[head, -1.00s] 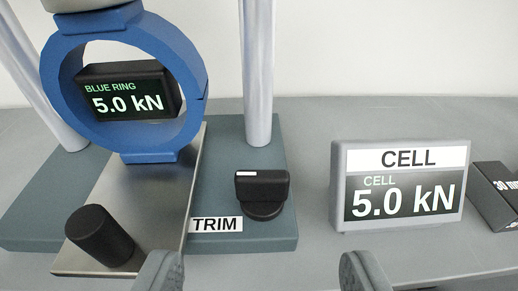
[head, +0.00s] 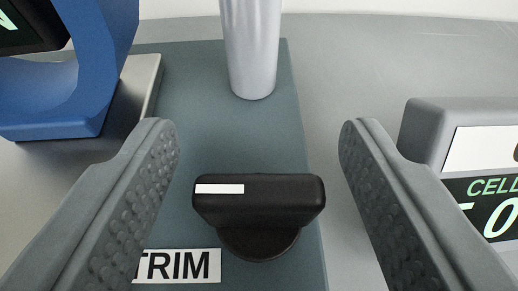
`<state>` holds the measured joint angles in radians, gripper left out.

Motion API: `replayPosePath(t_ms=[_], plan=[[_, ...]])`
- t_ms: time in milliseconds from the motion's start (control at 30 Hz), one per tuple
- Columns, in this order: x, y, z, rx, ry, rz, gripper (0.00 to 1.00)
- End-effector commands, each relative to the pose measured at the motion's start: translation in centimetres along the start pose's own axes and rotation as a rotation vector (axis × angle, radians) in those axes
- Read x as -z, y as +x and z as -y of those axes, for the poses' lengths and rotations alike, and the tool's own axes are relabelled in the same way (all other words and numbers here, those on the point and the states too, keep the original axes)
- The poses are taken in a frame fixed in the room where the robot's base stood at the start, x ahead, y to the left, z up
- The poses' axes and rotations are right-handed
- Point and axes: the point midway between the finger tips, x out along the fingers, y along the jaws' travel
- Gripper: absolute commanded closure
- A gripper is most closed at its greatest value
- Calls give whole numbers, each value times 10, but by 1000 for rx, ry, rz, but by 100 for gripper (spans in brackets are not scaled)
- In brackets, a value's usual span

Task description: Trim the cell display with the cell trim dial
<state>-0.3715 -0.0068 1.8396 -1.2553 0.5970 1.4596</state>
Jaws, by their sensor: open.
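The black trim dial (head: 260,202) stands on the blue-grey base plate, with a white mark on the left of its grip bar. A TRIM label (head: 180,266) lies left of it. My gripper (head: 258,140) is open, one finger on each side of the dial, with gaps and no visible contact. The cell display (head: 470,170) is at the right edge, cut off by the frame. Its visible reading starts with a minus sign and a 0; the rest is out of view.
The blue ring (head: 85,110) stands at the left on a metal plate, its display mostly cut off. A grey column (head: 250,45) rises behind the dial. The grey table (head: 370,60) is clear between the base plate (head: 215,110) and the cell display.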

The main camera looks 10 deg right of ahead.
Motion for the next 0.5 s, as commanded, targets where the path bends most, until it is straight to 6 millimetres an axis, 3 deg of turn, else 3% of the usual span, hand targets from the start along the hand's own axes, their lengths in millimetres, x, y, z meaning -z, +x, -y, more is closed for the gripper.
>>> replayPosePath(t_ms=[33,267,500], plan=[[0,0,0,0,0,0,46],[0,0,0,0,0,0,88],[0,0,2,-48,20,2,88]])
